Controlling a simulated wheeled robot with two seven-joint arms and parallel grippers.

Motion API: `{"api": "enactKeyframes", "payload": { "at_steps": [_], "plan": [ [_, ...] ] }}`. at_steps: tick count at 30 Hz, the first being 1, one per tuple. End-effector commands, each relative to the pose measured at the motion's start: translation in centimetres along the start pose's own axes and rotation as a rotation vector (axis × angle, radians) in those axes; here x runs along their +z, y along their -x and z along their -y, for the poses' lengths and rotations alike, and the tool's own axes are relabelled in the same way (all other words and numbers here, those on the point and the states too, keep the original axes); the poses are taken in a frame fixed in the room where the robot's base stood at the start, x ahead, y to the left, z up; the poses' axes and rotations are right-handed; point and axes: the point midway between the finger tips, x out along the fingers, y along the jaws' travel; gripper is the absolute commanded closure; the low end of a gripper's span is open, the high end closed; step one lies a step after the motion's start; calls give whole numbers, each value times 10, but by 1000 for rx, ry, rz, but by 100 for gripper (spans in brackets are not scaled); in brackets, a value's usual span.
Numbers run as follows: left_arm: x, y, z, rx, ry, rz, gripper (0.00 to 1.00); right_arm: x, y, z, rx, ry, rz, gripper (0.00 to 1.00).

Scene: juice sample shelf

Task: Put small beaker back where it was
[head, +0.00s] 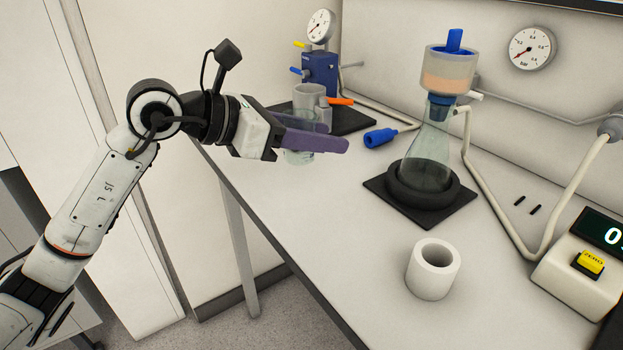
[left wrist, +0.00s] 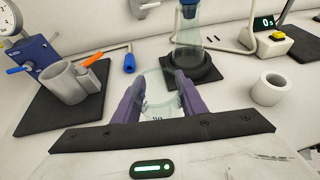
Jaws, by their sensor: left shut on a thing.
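A small clear glass beaker (head: 298,156) is held between the purple fingers of my left gripper (head: 330,144) in the head view. It looks upright, near the left end of the bench; whether it touches the bench I cannot tell. In the left wrist view the beaker (left wrist: 158,95) sits between the two fingers of the left gripper (left wrist: 160,92), with its round rim facing the camera. The fingers hide part of the beaker in the head view. My right gripper is in neither view.
A conical flask (head: 428,160) with a funnel stands in a black ring on a dark mat (head: 455,212). A white hollow cylinder (head: 432,270) stands nearer the front. A grey cup (left wrist: 68,84) stands on a black mat (left wrist: 42,118) beside a blue pump (head: 321,72). The bench front is clear.

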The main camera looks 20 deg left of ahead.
Motion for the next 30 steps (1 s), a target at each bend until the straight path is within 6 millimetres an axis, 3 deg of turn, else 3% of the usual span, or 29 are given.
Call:
{"api": "enactKeyframes", "payload": {
  "at_steps": [5, 13, 20, 26, 30],
  "plan": [
    [10, -3, -12, 43, 12, 1, 86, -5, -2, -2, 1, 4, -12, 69],
    [-33, -21, -12, 44, 16, -1, 86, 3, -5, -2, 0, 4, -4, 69],
    [-50, -28, -13, 45, 13, 1, 86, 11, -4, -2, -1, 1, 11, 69],
    [-75, -38, -12, 43, 15, 1, 86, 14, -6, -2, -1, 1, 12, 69],
    [-77, -39, -13, 45, 12, 3, 86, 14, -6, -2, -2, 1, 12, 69]
  ]
}}
